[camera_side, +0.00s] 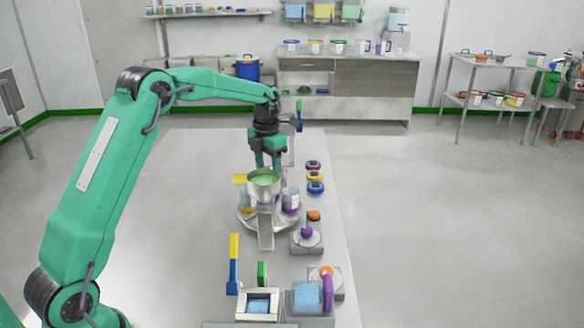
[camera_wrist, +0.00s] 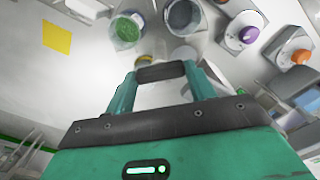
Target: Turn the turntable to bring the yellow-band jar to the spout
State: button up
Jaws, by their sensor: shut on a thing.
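The turntable (camera_side: 244,222) is a pale round disc on the table, largely hidden by a steel hopper (camera_side: 264,190) with green contents and a grey chute (camera_side: 266,232) in front. A jar with a yellow band (camera_side: 247,210) shows partly at the disc's left. In the wrist view my gripper (camera_wrist: 160,75) is shut on a dark bar (camera_wrist: 160,72). I cannot tell what the bar is joined to.
A purple knob (camera_side: 306,232) and an orange knob (camera_side: 314,215) sit right of the turntable. Several coloured rings (camera_side: 315,177) lie behind them. A yellow square (camera_wrist: 57,38) lies flat on the table. Trays and a yellow-blue tool (camera_side: 233,262) are in front. The table's left is clear.

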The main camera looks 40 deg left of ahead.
jog(key=shift+r+n, duration=0.15)
jog(key=shift+n, duration=0.35)
jog(key=o, duration=1.4)
jog(key=shift+r, duration=3.85)
jog(key=shift+c, duration=0.3)
